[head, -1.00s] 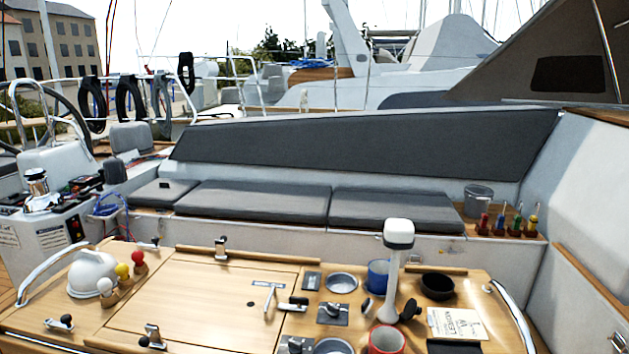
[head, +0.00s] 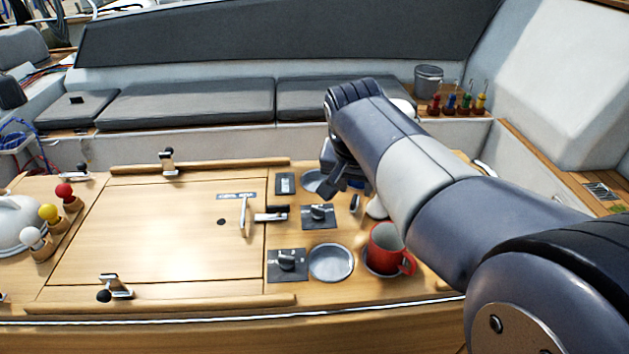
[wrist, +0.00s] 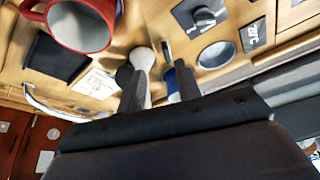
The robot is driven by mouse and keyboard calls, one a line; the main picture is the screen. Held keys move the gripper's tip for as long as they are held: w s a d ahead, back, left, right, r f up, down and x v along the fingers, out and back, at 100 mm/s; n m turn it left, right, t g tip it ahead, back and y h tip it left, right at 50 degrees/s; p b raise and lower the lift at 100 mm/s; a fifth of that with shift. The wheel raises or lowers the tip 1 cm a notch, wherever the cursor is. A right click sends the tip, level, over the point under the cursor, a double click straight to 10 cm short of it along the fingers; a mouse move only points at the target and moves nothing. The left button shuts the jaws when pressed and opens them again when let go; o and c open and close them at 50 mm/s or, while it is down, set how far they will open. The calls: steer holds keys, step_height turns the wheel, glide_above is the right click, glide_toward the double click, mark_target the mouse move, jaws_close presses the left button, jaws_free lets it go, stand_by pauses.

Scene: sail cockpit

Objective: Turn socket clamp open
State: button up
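My gripper (head: 340,178) hangs over the right part of the wooden table, in front of the white post's socket area. In the wrist view its two dark fingers (wrist: 157,85) stand apart, with no object clearly held. The white post (wrist: 145,68) shows beside the left finger; in the head view my arm hides most of it, leaving part of its base (head: 377,207). A small dark lever with a pale edge, probably the socket clamp (head: 355,203), stands beside the post base. It also shows just beyond the fingers in the wrist view (wrist: 166,53). Contact cannot be told.
A red mug (head: 385,250) stands close to the post, below my arm. Dark switch panels (head: 319,216) and a round metal dish (head: 331,262) lie to the left. The wide hatch (head: 160,230) has free room above it. A grey bench (head: 190,100) runs behind.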

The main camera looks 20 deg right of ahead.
mark_target(354, 200)
steer(key=x, duration=0.3)
steer(key=w+x, duration=0.1)
steer(key=x, duration=0.6)
steer(key=shift+w+d+f, duration=0.1)
steer(key=shift+w+d, duration=0.1)
steer(key=shift+w, duration=0.15)
jaws_close()
